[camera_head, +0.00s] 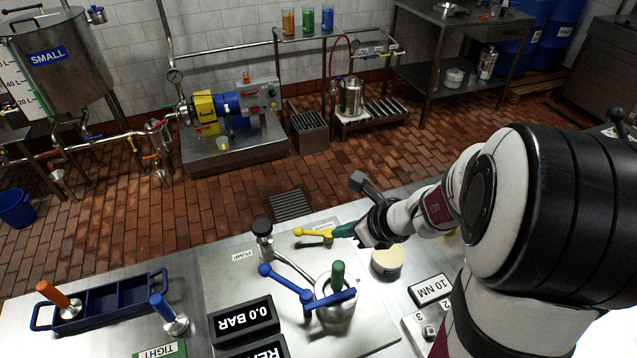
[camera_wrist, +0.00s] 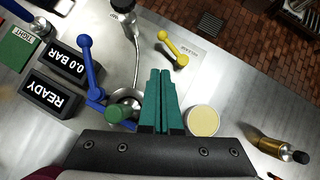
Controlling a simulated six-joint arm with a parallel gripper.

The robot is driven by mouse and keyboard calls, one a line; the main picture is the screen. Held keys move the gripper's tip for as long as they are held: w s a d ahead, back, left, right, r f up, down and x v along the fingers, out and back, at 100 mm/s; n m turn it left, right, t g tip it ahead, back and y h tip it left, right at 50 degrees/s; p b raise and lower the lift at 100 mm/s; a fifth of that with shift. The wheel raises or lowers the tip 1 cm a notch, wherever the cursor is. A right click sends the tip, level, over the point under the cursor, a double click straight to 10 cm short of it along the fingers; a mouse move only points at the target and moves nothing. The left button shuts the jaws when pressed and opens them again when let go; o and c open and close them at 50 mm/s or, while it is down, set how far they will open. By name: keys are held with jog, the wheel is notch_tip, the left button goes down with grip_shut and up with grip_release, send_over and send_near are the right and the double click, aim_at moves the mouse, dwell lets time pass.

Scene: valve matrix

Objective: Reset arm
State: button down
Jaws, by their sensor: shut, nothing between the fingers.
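My gripper (camera_head: 346,231) is at the end of my arm, above the metal bench, close to the yellow lever handle (camera_head: 315,233) in the head view. In the wrist view its green fingers (camera_wrist: 161,100) are together and nothing shows between them. The yellow handle (camera_wrist: 172,47) lies beyond the fingertips there, apart from them. A blue lever (camera_head: 287,281) with a green knob (camera_head: 338,272) beside it sits on the bench plate. Whether the gripper touches anything in the head view is hard to tell.
A display (camera_head: 243,319) reads 0.0 BAR, with a READY box (camera_wrist: 52,93) beside it. A blue tray (camera_head: 103,301) and orange-handled tool (camera_head: 57,296) stand at left. A cream-topped round container (camera_head: 387,261) and a 10 NM block (camera_head: 432,289) stand at right.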

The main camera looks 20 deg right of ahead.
jog(key=s+a+r+n+g+y, duration=0.1)
jog(key=s+a+r+n+g, duration=0.15)
jog(key=s+a+n, duration=0.4)
jog(key=s+a+r+n+g+y, duration=0.1)
jog(key=s+a+r+n+g, duration=0.2)
jog(key=a+n, duration=0.55)
jog(key=s+d+n+g+h, duration=0.1)
jog(key=s+n+g+h, duration=0.1)
jog(key=s+n, duration=0.8)
jog(key=s+h, duration=0.1)
jog(key=s, duration=0.2)
jog(key=shift+s+d+n, duration=0.15)
jog(key=shift+n, duration=0.25)
